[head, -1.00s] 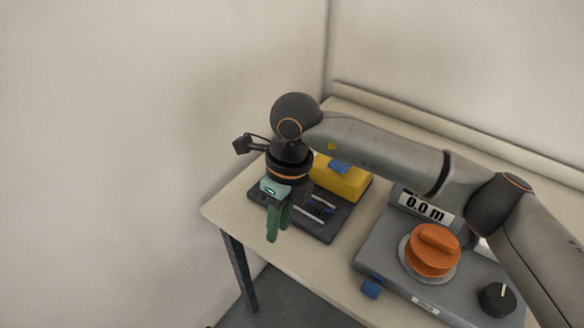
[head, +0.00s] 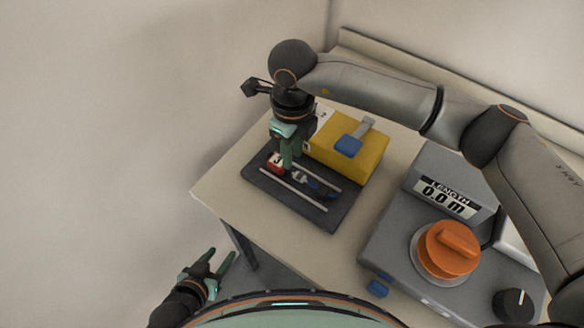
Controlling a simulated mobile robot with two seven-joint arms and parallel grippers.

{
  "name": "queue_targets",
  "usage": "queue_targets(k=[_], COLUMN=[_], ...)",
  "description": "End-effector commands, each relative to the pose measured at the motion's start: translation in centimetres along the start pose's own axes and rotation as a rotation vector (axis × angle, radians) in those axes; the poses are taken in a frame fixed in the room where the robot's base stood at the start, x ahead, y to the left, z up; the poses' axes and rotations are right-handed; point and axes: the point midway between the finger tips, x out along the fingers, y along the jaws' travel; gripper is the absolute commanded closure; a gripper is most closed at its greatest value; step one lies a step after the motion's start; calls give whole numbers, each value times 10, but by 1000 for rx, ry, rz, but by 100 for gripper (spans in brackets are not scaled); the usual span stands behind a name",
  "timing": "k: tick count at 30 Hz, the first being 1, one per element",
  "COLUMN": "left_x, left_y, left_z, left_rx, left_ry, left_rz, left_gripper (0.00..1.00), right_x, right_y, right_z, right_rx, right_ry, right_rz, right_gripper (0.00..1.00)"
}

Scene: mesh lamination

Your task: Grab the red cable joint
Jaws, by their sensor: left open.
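A small red block with a white marked face, which looks like the red cable joint (head: 275,163), sits at the left end of the dark tray (head: 328,218) on the table. My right gripper (head: 290,163) points down over the tray, its green fingers right beside the red block and partly overlapping it in the view. Whether the fingers touch it or how far apart they are cannot be told. My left gripper (head: 216,264) is open and empty at the lower left, off the table's front edge.
Two light rods and blue-and-grey cable parts (head: 310,183) lie on the tray. A yellow box (head: 352,165) with a blue-ended lever stands behind it. A grey length meter (head: 400,245) with an orange knob (head: 447,250) is at the right. The table's left corner (head: 215,190) is bare.

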Motion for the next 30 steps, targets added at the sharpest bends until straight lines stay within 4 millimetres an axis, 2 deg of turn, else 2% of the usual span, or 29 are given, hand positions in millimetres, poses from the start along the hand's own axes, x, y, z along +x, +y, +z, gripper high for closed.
queue_targets(k=[7,15,23,30], left_x=[-3,-7,-6,-6], left_y=[0,1,0,0], left_z=[-4,-8,-8,-9], left_rx=[0,0,1,1], left_ry=[-1,0,2,3], left_rz=[0,0,0,0], left_gripper=[50,50,50,50], right_x=[20,57,61,61], right_y=[0,0,0,0], right_z=[0,1,2,2], right_rx=[1,-1,-1,-1], right_ry=[1,1,-2,-1], right_rz=[1,2,0,0], right_gripper=[70,70,70,95])
